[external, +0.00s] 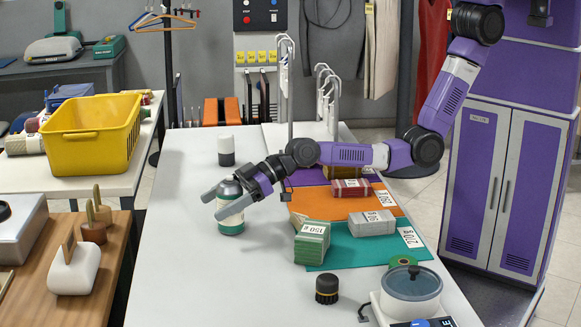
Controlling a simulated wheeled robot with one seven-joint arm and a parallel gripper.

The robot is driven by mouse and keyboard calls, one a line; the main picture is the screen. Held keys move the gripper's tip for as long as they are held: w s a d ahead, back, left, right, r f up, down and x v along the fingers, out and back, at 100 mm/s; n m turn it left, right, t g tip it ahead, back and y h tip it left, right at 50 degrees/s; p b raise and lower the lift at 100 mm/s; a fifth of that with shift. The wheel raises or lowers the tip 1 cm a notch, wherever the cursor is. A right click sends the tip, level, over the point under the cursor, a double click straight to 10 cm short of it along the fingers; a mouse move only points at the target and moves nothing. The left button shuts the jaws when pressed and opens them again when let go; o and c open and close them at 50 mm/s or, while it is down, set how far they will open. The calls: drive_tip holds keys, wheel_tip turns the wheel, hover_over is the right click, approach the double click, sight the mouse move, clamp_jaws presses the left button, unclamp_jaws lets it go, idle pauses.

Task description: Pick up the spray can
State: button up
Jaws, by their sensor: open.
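My gripper (211,206) reaches in from the right at the can's height. Its two grey fingers are open and point left, one on the far side and one across the near side of the can, which shows between them. The near finger hides part of the can's middle. I cannot tell whether either finger touches it.
Wrapped bundles (312,243) lie on coloured mats to the right. The table's left front is clear.

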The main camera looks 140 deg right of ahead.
drive_tip(key=c, duration=1.7)
